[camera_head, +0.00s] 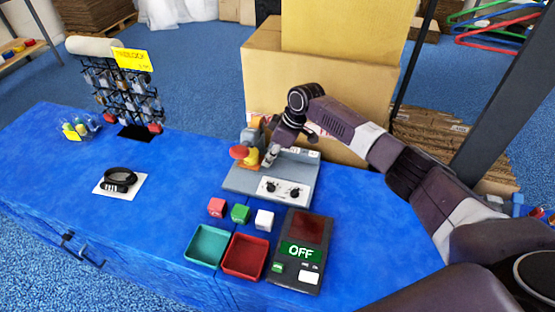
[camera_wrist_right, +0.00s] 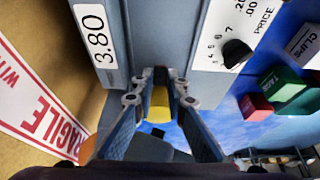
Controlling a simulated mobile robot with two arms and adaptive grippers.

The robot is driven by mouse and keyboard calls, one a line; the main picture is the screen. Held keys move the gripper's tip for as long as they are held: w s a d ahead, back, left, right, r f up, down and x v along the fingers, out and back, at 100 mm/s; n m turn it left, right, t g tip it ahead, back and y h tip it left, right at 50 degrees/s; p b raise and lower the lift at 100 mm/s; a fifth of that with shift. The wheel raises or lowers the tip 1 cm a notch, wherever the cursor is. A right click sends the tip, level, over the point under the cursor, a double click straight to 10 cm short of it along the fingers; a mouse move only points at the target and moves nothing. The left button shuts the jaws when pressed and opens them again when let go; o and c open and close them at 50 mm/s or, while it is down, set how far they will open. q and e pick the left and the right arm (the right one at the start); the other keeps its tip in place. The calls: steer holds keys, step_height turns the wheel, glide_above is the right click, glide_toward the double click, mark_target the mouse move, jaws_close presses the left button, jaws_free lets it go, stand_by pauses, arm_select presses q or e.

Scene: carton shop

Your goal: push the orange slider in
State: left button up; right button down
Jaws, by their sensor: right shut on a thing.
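The grey device (camera_head: 240,182) with two black knobs stands on the blue counter. At its left end is a yellow-orange piece, which I take for the orange slider (camera_head: 252,160), beside an orange-red round part (camera_head: 239,152). My right gripper (camera_head: 267,160) is at the right side of this piece, over the device. In the right wrist view the fingers of the gripper (camera_wrist_right: 163,80) are close together, with the yellow piece (camera_wrist_right: 160,104) between them. The fingers hide part of it, so how far it sticks out cannot be told. My left gripper is not in view.
In front of the device lie red (camera_head: 217,207), green (camera_head: 241,213) and white (camera_head: 264,219) cubes, a teal tray (camera_head: 206,246), a red tray (camera_head: 244,257) and a display unit (camera_head: 301,252) reading OFF. Cardboard boxes (camera_head: 320,85) stand behind.

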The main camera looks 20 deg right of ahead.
steer(key=shift+w+a+r, duration=0.15)
steer(key=c, duration=1.9)
jaws_free()
steer(key=shift+a, duration=0.1)
steer(key=shift+c, duration=0.2)
steer(key=v, duration=1.1)
steer(key=shift+r, duration=0.35)
